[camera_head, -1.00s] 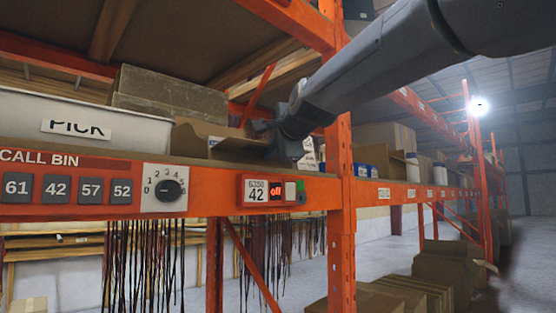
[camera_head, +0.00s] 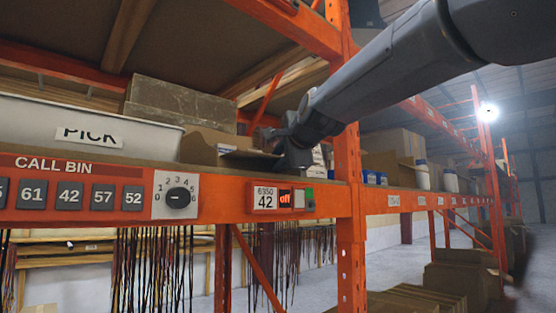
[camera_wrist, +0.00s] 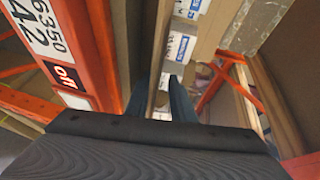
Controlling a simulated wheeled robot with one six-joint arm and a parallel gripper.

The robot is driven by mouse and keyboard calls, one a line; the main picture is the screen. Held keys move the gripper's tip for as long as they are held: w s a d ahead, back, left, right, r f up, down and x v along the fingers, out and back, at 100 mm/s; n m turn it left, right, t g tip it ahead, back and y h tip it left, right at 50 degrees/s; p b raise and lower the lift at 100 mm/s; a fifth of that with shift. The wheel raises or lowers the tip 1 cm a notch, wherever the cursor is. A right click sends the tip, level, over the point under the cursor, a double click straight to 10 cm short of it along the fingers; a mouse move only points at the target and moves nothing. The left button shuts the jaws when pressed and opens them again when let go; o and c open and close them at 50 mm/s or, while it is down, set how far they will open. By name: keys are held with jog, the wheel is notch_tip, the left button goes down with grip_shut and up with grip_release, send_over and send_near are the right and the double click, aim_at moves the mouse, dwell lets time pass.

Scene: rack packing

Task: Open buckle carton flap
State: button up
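The open brown buckle carton (camera_head: 201,148) stands on the shelf behind the orange front beam in the head view. One flap stands up at its left, and a front flap (camera_head: 252,158) leans out toward my gripper. My gripper (camera_head: 290,163) points down at the carton's right end, close to that flap. In the wrist view my gripper's (camera_wrist: 160,103) two dark fingers stand apart, with the thin cardboard edge of a flap (camera_wrist: 153,60) running between them. I cannot tell whether they touch it. White labelled packs (camera_wrist: 181,46) show beyond the fingers.
A white PICK bin (camera_head: 60,113) stands left of the carton, with a brown box (camera_head: 180,103) behind. The beam carries a dial (camera_head: 178,196) and a 6350 42 label with an "off" display (camera_head: 284,197). An orange upright (camera_head: 348,170) stands just right of my gripper.

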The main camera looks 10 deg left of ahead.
jog(key=v, duration=0.7)
jog(key=shift+s+d, duration=0.2)
jog(key=shift+s, duration=0.1)
jog(key=shift+d, duration=0.1)
